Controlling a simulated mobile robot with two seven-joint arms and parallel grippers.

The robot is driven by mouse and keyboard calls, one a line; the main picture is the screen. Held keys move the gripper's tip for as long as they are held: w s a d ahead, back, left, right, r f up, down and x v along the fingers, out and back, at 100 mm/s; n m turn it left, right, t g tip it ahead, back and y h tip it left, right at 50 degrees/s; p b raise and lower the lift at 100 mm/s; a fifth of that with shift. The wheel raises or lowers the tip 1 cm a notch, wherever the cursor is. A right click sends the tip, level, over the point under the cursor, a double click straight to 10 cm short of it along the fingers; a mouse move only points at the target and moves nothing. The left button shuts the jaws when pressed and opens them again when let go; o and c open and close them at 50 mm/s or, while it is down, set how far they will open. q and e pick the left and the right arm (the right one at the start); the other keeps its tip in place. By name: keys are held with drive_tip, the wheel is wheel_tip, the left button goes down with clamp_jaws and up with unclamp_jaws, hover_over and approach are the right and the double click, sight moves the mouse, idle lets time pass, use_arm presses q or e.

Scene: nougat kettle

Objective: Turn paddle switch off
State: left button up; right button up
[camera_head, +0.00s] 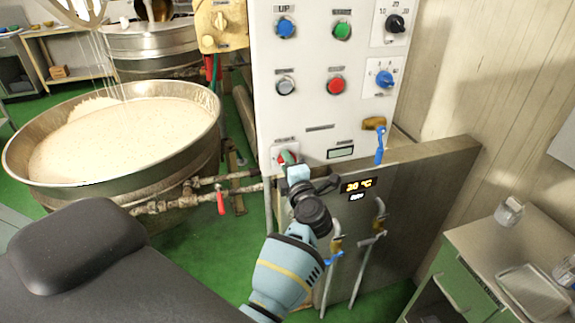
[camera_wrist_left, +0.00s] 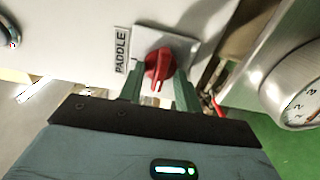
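The paddle switch (camera_wrist_left: 158,67) is a red rotary knob on a pale square plate beside a PADDLE label. In the head view the switch (camera_head: 283,157) is at the lower left of the white control panel, partly covered by my gripper. My left gripper (camera_head: 291,162) is at the switch. In the left wrist view its two green fingers stand apart on either side of the knob, with a small gap visible on the left. Contact on the right is unclear. The knob's handle points toward the gripper's palm. My right gripper is not in view.
The white panel (camera_head: 310,108) carries other buttons and knobs above the switch. A large kettle of pale mix (camera_head: 125,135) stands left, with pipes and a red-handled valve (camera_head: 221,203).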

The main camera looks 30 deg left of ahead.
use_arm(q)
drive_tip(key=shift+r, duration=0.1)
idle(0.3)
drive_tip(key=s+d+f+m+t+h, duration=0.15)
drive_tip(key=s+d+m+t, duration=0.35)
drive_tip(key=m, duration=0.5)
drive_tip(key=s+d+m+t+h, duration=0.2)
drive_tip(key=s+d+m+t, duration=0.3)
drive_tip(key=m, duration=0.6)
drive_tip(key=s+d+f+m+g+h, duration=0.2)
drive_tip(key=s+d+f+m+h, duration=0.2)
drive_tip(key=f+h, duration=0.3)
drive_tip(key=s+d+f+m+g+h+b, duration=0.1)
drive_tip(key=s+d+f+m+g+h, duration=0.1)
drive_tip(key=s+d+f+m+h, duration=0.3)
drive_tip(key=shift+s+f+h, duration=0.55)
drive_tip(key=shift+f+h, duration=0.3)
drive_tip(key=shift+h, duration=0.1)
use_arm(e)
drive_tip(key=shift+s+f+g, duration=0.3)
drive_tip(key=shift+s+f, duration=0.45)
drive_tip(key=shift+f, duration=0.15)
